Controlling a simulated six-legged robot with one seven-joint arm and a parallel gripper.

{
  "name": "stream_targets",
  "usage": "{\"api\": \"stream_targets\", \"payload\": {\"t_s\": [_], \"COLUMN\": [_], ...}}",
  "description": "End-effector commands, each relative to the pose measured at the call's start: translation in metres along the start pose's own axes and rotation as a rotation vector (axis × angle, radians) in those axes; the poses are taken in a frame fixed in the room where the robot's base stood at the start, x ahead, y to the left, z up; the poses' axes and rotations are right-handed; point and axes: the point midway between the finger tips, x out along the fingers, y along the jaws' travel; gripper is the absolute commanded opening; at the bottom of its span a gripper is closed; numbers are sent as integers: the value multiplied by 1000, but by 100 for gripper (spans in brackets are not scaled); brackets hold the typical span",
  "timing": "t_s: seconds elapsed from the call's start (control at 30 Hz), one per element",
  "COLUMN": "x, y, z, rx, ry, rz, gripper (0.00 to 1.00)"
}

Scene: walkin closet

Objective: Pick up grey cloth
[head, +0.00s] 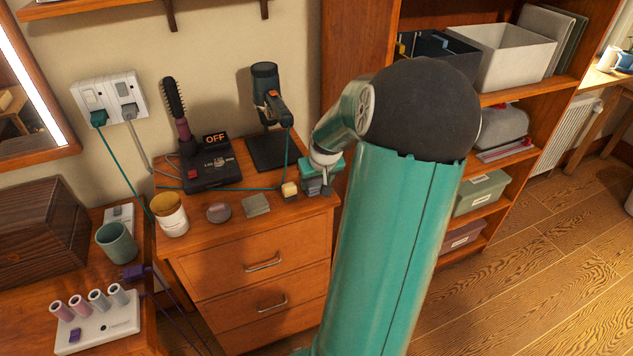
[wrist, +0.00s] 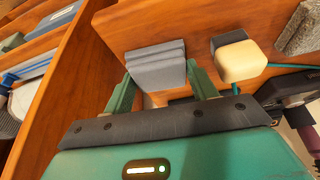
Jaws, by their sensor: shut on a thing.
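The grey cloth (wrist: 156,66) is a folded, layered grey block in the wrist view. My gripper (wrist: 162,84) has its two green fingers on either side of the cloth and is shut on it. In the head view my gripper (head: 318,184) is at the right front corner of the dresser top, and the cloth is mostly hidden there. I cannot tell whether the cloth still touches the wood.
A grey-green square (head: 256,205), a round pinkish item (head: 219,213) and a jar (head: 170,215) stand along the dresser (head: 255,255). A black dryer stand (head: 268,120) is behind. Shelves (head: 490,150) rise at right.

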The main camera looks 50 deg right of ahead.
Motion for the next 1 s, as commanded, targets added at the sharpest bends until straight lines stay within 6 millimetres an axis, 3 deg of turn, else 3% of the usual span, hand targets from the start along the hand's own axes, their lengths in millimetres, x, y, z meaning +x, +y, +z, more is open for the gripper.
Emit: {"api": "stream_targets", "payload": {"t_s": [0.17, 0.3, 0.67, 1.0], "x": [-10, -31, -97, -141], "y": [0, 0, -38, -91], "z": [-5, -14, -5, 26], "rx": [-1, -2, -4, -4], "ry": [3, 4, 6, 2], "rz": [2, 3, 5, 1], "gripper": [36, 36, 36, 36]}}
